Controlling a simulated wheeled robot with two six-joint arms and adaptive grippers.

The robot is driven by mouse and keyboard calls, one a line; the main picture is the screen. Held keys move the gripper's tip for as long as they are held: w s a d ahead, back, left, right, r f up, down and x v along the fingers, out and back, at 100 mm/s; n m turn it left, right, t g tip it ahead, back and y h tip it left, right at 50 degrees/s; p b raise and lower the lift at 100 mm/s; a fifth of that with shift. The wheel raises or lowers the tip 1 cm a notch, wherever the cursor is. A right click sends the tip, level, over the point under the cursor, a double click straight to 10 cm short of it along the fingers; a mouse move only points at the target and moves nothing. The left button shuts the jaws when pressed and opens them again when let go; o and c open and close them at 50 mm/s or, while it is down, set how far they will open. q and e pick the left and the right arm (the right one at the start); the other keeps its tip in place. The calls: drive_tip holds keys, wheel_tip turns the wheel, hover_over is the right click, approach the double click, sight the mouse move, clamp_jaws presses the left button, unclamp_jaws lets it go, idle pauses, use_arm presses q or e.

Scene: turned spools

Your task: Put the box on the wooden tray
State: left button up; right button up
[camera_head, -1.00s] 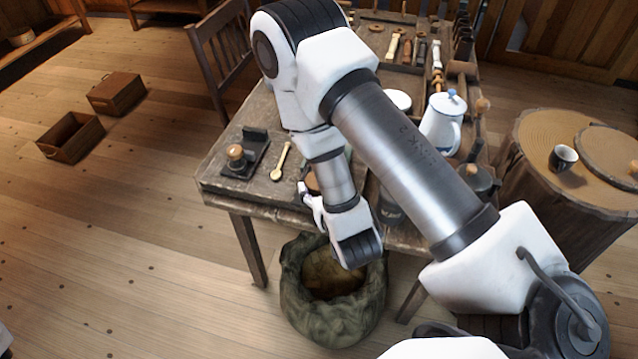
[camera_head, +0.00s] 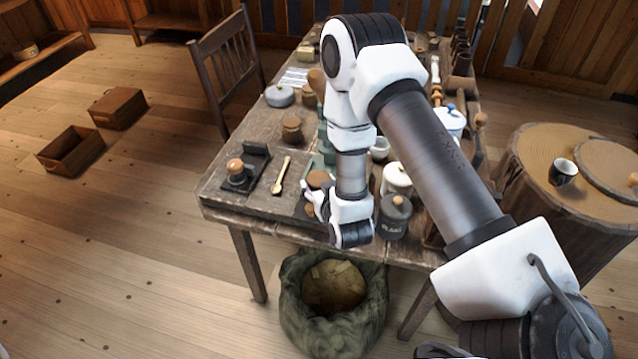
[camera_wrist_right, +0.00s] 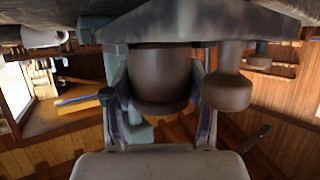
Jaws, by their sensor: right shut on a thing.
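My right gripper (camera_wrist_right: 160,105) is shut on a brown, round, turned object in the right wrist view, which I take to be the box (camera_wrist_right: 160,75). Its fingers lie on either side of it. In the head view my right gripper (camera_head: 312,200) is low over the table's near edge. A brown round top (camera_head: 318,179) shows beside it, partly hidden by my arm; I cannot tell whether it is the held object. I cannot make out a wooden tray for certain. My left gripper is not in view.
The table (camera_head: 225,200) holds a dark stand with a round knob (camera_head: 236,168), a wooden spoon (camera_head: 281,175), a brown jar (camera_head: 292,128), a white lidded jar (camera_head: 397,179) and a dark canister (camera_head: 394,217). A sack (camera_head: 330,320) stands below. Two brown boxes, one open (camera_head: 70,150), lie on the floor.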

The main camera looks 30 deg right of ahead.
drive_tip(key=shift+f, duration=0.15)
drive_tip(key=o, duration=1.2)
